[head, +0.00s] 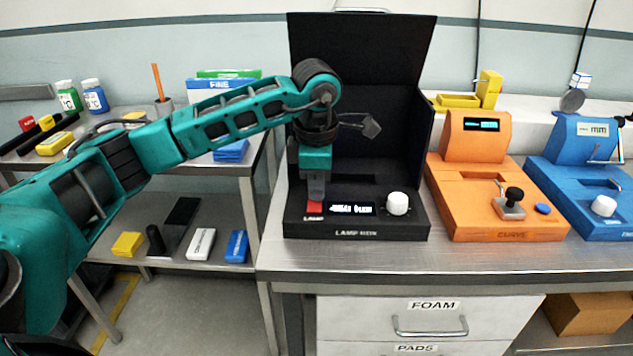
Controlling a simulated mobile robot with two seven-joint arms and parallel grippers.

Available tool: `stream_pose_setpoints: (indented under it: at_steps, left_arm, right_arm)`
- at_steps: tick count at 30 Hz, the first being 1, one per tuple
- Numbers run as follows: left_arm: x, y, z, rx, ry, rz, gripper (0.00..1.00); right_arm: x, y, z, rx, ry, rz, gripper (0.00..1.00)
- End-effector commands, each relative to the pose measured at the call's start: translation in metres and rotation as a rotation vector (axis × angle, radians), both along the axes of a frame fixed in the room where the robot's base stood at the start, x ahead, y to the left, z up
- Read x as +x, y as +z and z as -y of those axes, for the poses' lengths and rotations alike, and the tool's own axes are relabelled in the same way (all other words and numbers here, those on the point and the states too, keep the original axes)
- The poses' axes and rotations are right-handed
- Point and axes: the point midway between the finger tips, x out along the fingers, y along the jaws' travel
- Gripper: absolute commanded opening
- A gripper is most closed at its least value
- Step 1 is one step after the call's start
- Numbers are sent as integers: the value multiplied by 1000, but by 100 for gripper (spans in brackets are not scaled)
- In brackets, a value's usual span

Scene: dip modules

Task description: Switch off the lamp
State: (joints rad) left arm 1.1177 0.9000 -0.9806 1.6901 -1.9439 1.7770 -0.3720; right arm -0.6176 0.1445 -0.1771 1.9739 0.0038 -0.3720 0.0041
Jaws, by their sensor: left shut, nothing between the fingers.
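The lamp is a black device (300,226) with a tall black hood, standing on the metal bench left of the orange device. Its front panel has a red button or switch (314,208) at left, a small lit display (352,209) and a white round knob (398,204). My left gripper (315,201) points straight down over the red switch, shut and empty, its tips at or just above it. Whether they touch cannot be told. The gripper partly hides the switch's top. My right gripper is not in view.
An orange device (459,200) with a black-topped lever and a blue device (575,185) stand to the right. The bench's front strip (450,258) is clear. A side table at left holds bottles, boxes and a pencil cup (163,107). Drawers (430,310) are below.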

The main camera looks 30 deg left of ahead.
Motion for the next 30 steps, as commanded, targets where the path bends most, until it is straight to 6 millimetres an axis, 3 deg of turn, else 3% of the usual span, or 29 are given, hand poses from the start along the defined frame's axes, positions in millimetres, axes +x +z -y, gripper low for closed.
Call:
stream_pose_setpoints:
  at_steps: [4,30]
  left_arm:
    - [2,-8,-1,0,1,-1,0]
    - [-13,-5,8,-1,-2,-8,0]
  right_arm:
    - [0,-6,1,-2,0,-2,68]
    - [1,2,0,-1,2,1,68]
